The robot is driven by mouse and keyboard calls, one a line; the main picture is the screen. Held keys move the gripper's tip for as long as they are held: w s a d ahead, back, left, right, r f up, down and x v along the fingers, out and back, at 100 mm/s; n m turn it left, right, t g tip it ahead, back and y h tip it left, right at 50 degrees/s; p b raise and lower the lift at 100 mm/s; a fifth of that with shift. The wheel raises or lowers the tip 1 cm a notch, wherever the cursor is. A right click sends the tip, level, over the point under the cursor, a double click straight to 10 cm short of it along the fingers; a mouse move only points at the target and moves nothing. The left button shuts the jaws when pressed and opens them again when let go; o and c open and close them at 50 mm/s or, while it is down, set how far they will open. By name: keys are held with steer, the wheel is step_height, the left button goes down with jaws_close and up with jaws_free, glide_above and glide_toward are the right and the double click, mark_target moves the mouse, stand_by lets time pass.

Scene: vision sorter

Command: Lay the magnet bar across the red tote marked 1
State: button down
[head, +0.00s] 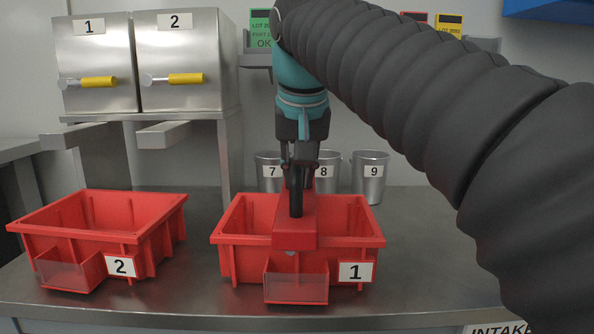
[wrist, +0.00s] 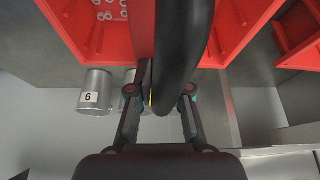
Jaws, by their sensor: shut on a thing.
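The red tote marked 1 (head: 232,262) stands on the steel bench at the middle of the head view, and its red walls also show in the wrist view (wrist: 243,28). The magnet bar (head: 295,238) is red with a black grip (head: 296,203). It runs front to back over the middle of the tote, its near end over the front rim. I cannot tell whether it touches the rims. My gripper (head: 298,165) points down and is shut on the bar's black grip. In the wrist view the grip (wrist: 183,45) lies between my fingers (wrist: 165,100).
Another red tote, marked 2 (head: 60,243), stands to the left. Metal cups 7 (head: 268,184), 8 (head: 329,184) and 9 (head: 370,187) stand behind. Small ring-like parts (wrist: 105,15) lie inside tote 1. Two steel cabinets (head: 187,75) rise at back left. Bench right of tote 1 is clear.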

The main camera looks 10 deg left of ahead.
steer(key=c, duration=1)
jaws_free()
steer(key=shift+r, duration=0.1)
